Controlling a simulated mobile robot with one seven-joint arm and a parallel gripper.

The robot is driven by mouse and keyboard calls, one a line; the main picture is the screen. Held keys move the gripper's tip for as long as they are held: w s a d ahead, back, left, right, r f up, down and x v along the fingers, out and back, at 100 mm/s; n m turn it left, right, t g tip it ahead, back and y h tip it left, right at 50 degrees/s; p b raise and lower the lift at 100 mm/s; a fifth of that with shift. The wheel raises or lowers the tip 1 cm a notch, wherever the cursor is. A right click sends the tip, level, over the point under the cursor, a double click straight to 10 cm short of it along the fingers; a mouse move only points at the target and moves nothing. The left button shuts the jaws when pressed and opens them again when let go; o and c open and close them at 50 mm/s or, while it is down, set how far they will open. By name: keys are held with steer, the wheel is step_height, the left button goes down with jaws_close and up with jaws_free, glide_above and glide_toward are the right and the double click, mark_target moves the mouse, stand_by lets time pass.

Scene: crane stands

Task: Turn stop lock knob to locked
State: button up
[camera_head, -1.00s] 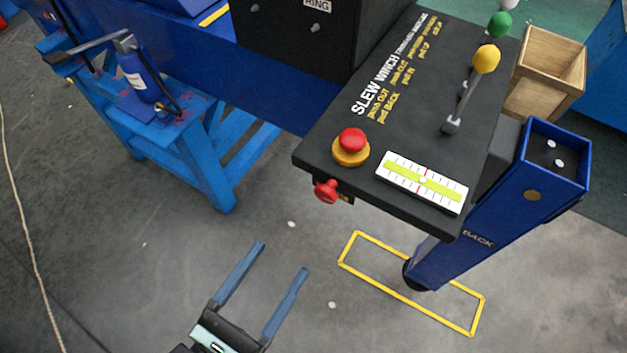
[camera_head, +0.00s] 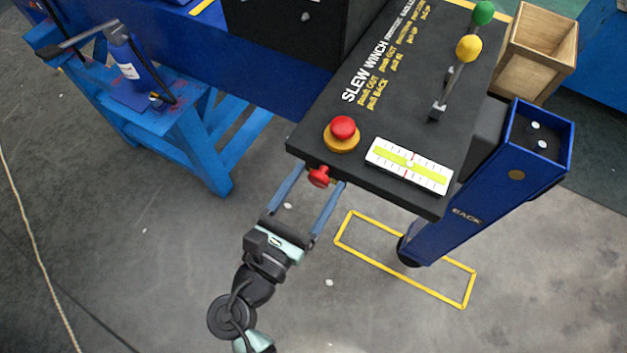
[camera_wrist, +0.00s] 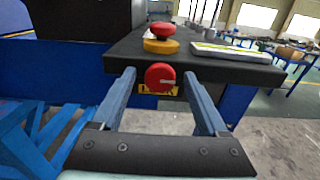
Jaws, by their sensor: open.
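The red stop lock knob (camera_head: 319,177) sticks out from the front edge of the black control panel, at its near left corner. In the wrist view the knob (camera_wrist: 160,77) faces me as a red disc with a pale line pointing right, and a yellow label partly hidden behind it. My gripper (camera_head: 318,184) is open, with its two blue fingers reaching toward the panel edge. In the wrist view the fingers (camera_wrist: 160,80) stand left and right of the knob, apart from it. Contact is not visible.
A red mushroom button (camera_head: 343,128) on a yellow base sits on the panel (camera_head: 400,110) just above the knob. A white level gauge (camera_head: 409,166) lies to its right. A blue outrigger leg (camera_head: 490,200) stands right; a blue stand (camera_head: 200,150) is left.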

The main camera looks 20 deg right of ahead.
jaws_close()
stand_by(0.3)
steer(key=shift+m, duration=0.3)
steer(key=m+b, duration=0.2)
steer(key=m, duration=0.2)
steer(key=shift+f, duration=0.15)
steer(key=m+b, duration=0.3)
steer(key=m, duration=0.2)
steer(key=m+b, duration=0.3)
steer(key=m, duration=0.1)
steer(key=shift+m, duration=0.3)
steer(key=shift+m+b, duration=1.8)
